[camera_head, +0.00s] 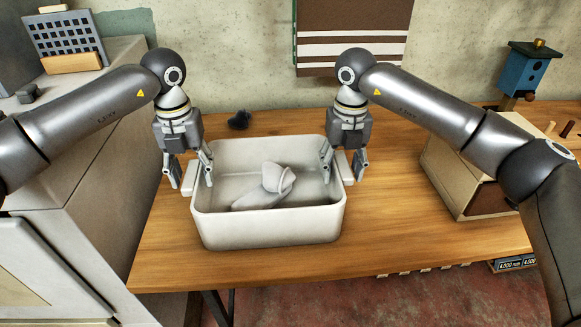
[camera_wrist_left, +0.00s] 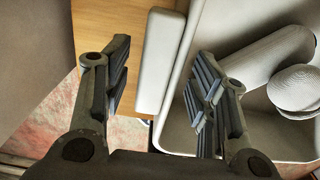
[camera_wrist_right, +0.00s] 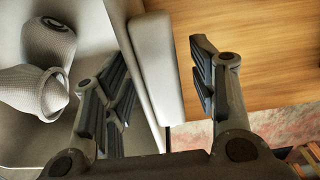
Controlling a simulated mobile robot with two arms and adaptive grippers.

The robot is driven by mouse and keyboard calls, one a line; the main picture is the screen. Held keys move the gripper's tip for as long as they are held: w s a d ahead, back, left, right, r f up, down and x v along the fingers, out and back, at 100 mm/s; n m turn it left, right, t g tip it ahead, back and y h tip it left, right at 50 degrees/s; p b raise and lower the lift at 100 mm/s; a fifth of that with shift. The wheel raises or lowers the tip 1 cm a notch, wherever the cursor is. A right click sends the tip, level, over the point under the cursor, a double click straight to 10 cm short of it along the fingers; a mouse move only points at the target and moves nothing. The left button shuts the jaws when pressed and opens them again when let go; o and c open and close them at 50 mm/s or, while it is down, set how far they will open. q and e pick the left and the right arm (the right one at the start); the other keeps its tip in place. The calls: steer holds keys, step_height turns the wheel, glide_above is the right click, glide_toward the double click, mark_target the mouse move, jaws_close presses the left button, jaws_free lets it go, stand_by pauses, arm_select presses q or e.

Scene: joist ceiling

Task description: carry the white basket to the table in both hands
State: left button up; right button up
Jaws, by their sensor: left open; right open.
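The white basket (camera_head: 268,226) stands upright on the wooden table (camera_head: 420,245), with a pale grey-white item (camera_head: 277,178) lying inside it. My left gripper (camera_head: 191,184) is open at the basket's left side, its fingers either side of the left handle (camera_wrist_left: 159,62). My right gripper (camera_head: 343,178) is open at the right side, its fingers either side of the right handle (camera_wrist_right: 157,65). In both wrist views the handle lies between the spread fingers with gaps showing, and one finger of each gripper is on the inner side of the basket wall.
A wooden box (camera_head: 457,185) stands on the table to the right, near a blue birdhouse (camera_head: 524,70). A small dark lump (camera_head: 239,120) lies behind the basket. A grey cabinet (camera_head: 85,190) adjoins the table's left. The tabletop in front and right of the basket is clear.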

arm_select(q)
steer(key=r, duration=0.4)
steer(key=shift+w+a, duration=0.3)
steer(key=shift+a, duration=0.1)
arm_select(e)
steer(key=shift+w+a+f, duration=0.3)
steer(key=shift+w+a, duration=0.2)
steer(key=shift+a, duration=0.1)
arm_select(q)
steer(key=r, duration=0.2)
steer(key=d+r, duration=0.1)
steer(key=r, duration=0.1)
steer(key=shift+s, duration=0.35)
arm_select(e)
steer(key=shift+s+d+r, duration=0.2)
steer(key=shift+d, duration=0.05)
arm_select(q)
steer(key=shift+a, duration=0.1)
arm_select(e)
step_height(320, 180, up, 12)
arm_select(q)
steer(key=shift+f, duration=0.1)
arm_select(e)
steer(key=shift+f, duration=0.15)
